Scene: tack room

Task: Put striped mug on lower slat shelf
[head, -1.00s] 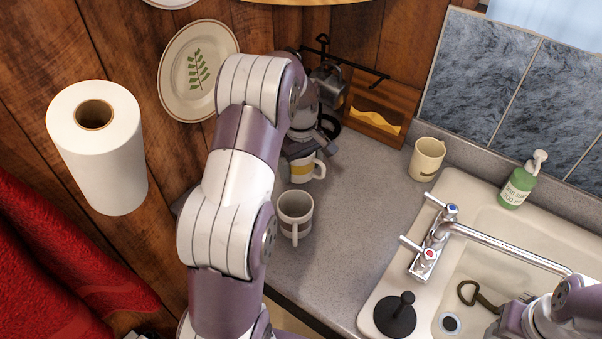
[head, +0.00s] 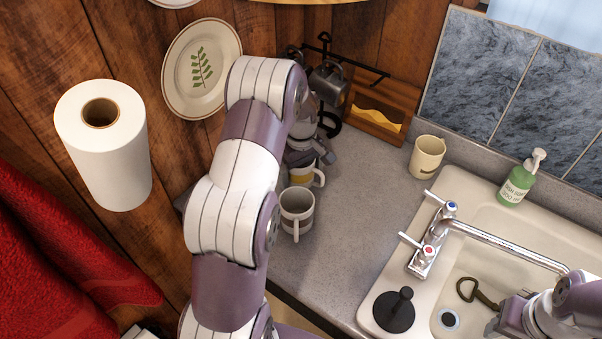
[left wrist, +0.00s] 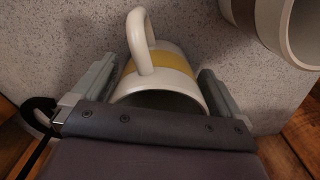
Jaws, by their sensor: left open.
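A white mug with a yellow band (head: 301,176) stands on the grey counter, partly hidden behind my left arm. In the left wrist view this banded mug (left wrist: 163,66) is between the two fingers, its handle pointing up the picture. My left gripper (left wrist: 155,88) is open, one finger on each side of the mug, with gaps visible. In the head view the left gripper (head: 308,156) is right at this mug. My right arm shows at the lower right, over the sink; its fingers are not clear. I cannot make out a slat shelf.
A second mug with a grey-brown band (head: 296,212) stands close beside the first. A cream mug (head: 427,157), a wooden box (head: 379,118) and a rail with hanging mugs are behind. The sink (head: 388,278), tap (head: 430,246) and green soap bottle (head: 517,185) are right. The middle counter is clear.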

